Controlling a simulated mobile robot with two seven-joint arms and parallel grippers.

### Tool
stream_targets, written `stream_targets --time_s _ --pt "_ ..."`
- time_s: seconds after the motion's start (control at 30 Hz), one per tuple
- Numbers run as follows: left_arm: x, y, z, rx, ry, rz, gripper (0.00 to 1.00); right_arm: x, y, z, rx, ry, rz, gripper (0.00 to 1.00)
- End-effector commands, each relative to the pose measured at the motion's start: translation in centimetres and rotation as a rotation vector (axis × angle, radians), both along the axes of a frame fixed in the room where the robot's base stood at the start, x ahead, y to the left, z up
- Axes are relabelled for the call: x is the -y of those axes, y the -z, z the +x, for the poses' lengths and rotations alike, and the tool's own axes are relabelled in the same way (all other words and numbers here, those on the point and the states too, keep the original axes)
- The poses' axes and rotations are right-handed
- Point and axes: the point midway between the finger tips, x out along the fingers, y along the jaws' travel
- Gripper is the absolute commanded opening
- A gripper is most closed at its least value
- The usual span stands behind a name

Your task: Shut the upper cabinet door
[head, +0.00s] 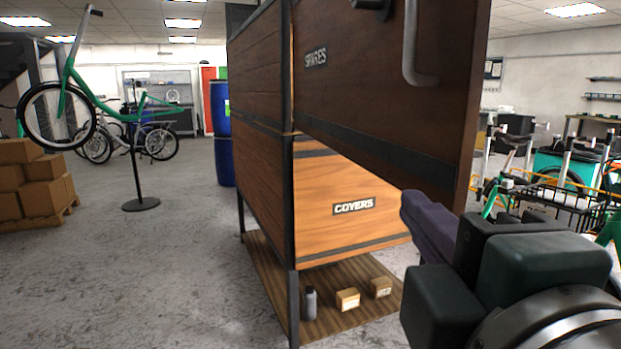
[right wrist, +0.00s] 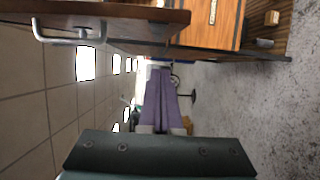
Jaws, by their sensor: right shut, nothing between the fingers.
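The upper cabinet door (head: 400,110), dark wood and labelled SPARES, stands open. It swings out from the cabinet's left front post toward me, its outer face showing. Its grey bar handle (head: 412,45) is near the free edge; door (right wrist: 110,18) and handle (right wrist: 65,38) also show in the right wrist view. My right gripper (head: 414,205), with purple fingers, is shut and empty close to the door's lower edge near its free end. I cannot tell whether it touches the door. Its fingers (right wrist: 162,85) also show in the right wrist view. My left gripper is not in view.
The lower door (head: 325,180), labelled COVERS, is shut. A bottle (head: 309,303) and two small boxes (head: 347,299) sit on the shelf below. A blue barrel (head: 221,135) stands behind the cabinet. Bikes (head: 560,190) stand at the right.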

Motion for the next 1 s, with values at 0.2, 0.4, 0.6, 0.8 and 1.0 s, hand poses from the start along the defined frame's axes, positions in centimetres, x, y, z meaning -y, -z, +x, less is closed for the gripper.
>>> stream_targets --time_s 0.2,0.4,0.6,0.8,1.0 --pt "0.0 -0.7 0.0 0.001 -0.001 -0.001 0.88 0.2 -0.2 4.8 0.002 0.001 0.001 0.0" --pt "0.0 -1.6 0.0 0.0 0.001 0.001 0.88 2.8 -0.1 5.8 -0.002 0.003 -0.002 0.0" --pt "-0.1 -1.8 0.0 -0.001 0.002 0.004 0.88 4.1 0.0 6.0 -0.002 0.003 0.002 0.0" --pt "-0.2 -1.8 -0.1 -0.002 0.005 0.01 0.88 4.2 0.1 6.0 -0.002 0.002 0.004 0.0" --pt "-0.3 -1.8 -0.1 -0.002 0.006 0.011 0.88 4.3 0.1 6.0 -0.002 0.001 0.003 0.0"
